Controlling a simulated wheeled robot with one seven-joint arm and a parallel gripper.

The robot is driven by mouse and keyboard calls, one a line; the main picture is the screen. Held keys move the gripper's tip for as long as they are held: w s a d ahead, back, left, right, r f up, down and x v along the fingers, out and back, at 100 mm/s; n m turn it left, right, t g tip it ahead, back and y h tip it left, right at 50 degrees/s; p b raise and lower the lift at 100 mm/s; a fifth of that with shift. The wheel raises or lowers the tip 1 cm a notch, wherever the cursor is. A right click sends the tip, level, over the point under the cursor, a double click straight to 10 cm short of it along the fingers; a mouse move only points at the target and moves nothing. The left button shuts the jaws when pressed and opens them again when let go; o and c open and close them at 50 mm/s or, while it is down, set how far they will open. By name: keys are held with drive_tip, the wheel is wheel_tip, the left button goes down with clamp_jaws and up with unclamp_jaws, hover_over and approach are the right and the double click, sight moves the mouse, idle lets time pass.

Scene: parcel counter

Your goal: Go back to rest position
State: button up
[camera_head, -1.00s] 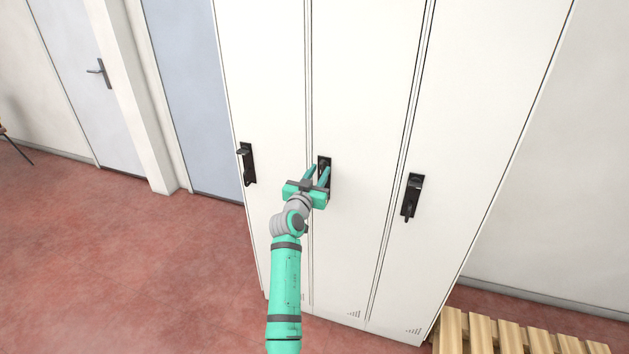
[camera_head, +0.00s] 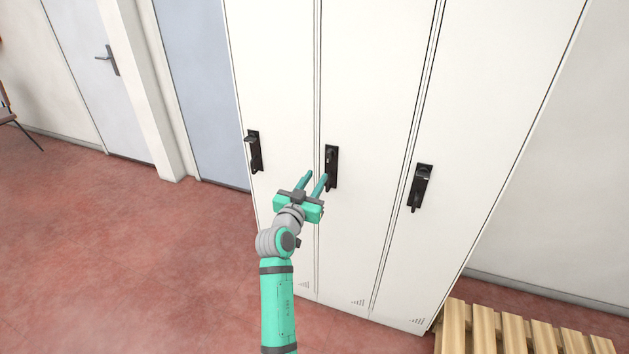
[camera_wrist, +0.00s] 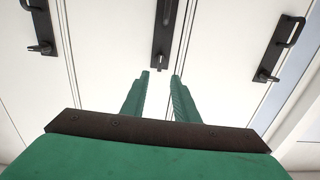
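My gripper (camera_head: 315,178) is in front of the tall white lockers, near the middle locker's black handle (camera_head: 331,165). Its two green fingers are apart with nothing between them. In the wrist view my gripper (camera_wrist: 161,76) points at the locker front, and the middle handle (camera_wrist: 163,35) lies beyond the fingertips with a gap. The middle locker door (camera_head: 368,80) looks closed.
The left locker handle (camera_head: 254,151) and right locker handle (camera_head: 419,188) flank the middle one. A wooden pallet (camera_head: 510,330) lies at the lower right. A chair (camera_head: 8,117) stands at the far left. The red floor (camera_head: 120,260) at left is clear.

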drive_tip(key=s+d+f+n+y, duration=0.3)
drive_tip(key=s+f+n+y, duration=0.1)
drive_tip(key=s+f, duration=1.65)
drive_tip(key=s+d+f+n+g+y, duration=0.1)
drive_tip(key=s+f, duration=0.2)
drive_tip(key=s, duration=0.6)
drive_tip(key=s+f+y, duration=0.1)
drive_tip(key=s+f, duration=0.2)
drive_tip(key=s, duration=0.7)
drive_tip(key=s+r, duration=0.4)
drive_tip(key=s, duration=0.7)
drive_tip(key=s+r+m, duration=0.1)
drive_tip(key=s+r, duration=0.3)
drive_tip(key=s, duration=0.8)
drive_tip(key=shift+a+r+g, duration=0.2)
drive_tip(key=shift+r+g, duration=0.05)
drive_tip(key=shift+g, duration=0.15)
